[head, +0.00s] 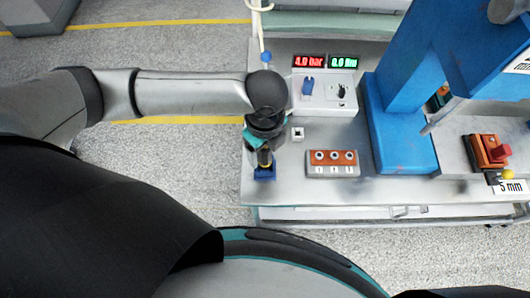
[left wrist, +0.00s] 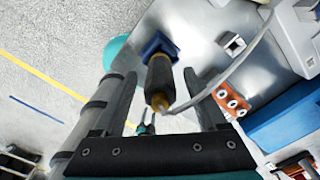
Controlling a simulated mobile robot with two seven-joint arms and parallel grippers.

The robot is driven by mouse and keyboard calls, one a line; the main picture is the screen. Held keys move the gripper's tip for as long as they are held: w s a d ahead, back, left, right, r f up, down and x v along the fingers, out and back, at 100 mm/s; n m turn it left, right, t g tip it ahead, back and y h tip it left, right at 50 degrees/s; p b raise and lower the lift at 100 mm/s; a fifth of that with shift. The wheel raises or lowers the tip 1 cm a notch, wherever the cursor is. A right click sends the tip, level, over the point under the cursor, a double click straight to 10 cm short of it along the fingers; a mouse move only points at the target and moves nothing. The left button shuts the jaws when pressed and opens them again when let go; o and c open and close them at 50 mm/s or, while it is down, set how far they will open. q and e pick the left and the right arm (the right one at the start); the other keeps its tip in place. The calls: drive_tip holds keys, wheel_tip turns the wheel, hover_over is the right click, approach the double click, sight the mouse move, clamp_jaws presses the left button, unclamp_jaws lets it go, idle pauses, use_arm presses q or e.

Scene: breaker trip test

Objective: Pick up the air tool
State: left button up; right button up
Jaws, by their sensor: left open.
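The air tool (left wrist: 160,82) is a dark cylinder with a brass-coloured end, standing in a blue holder (left wrist: 160,45) near the left edge of the bench. In the head view only a small part of the tool (head: 265,158) shows, just above the blue holder (head: 265,174); my gripper and arm hide the rest. My left gripper (left wrist: 158,90) is open, with one finger on each side of the tool in the left wrist view. It also shows from above in the head view (head: 263,150). I cannot tell whether a finger touches the tool. My right gripper is not in view.
A pale hose (left wrist: 225,75) runs close past the right finger. On the bench (head: 275,195) are a control box with red and green displays (head: 327,88), a block with three round holes (head: 332,163), a small white square piece (head: 298,133) and a tall blue machine (head: 400,130).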

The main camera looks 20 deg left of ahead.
use_arm(q)
drive_tip(key=shift+f, duration=0.45)
clamp_jaws()
idle(0.3)
